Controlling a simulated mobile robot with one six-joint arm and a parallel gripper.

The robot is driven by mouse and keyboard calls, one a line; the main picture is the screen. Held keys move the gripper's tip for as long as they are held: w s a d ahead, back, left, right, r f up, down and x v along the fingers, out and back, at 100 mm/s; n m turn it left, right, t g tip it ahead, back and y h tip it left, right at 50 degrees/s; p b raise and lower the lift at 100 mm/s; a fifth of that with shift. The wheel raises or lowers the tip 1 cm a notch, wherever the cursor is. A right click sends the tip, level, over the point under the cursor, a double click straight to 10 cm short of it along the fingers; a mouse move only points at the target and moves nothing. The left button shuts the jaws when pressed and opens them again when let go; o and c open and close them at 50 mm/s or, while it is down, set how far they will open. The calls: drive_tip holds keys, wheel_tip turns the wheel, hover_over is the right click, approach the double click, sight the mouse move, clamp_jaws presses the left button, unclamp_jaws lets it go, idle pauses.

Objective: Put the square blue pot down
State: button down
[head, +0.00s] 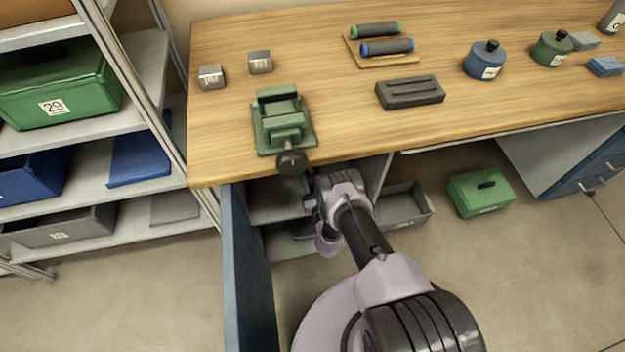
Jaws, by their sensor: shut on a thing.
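My gripper (312,200) is low at the front of the open cabinet (280,207), just under the bench's front edge. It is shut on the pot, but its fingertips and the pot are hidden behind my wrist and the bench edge. I cannot see the square blue pot's shape or whether it touches a shelf. A round blue pot (484,64) with a black knob stands on the bench top.
The wooden bench (220,130) carries a green vise (284,122), a dark block (410,92) and a green pot (551,49). The blue cabinet door (246,270) stands open left of my arm. A grey bin (405,207) and green box (481,192) are at right.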

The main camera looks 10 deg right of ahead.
drive_tip(key=shift+r, duration=0.2)
drive_tip(key=shift+f, duration=0.1)
drive_tip(key=c, duration=0.8)
unclamp_jaws()
drive_tip(key=shift+s, duration=0.1)
drive_tip(key=s+p, duration=0.2)
drive_tip(key=s, duration=0.9)
drive_tip(key=shift+s, duration=0.4)
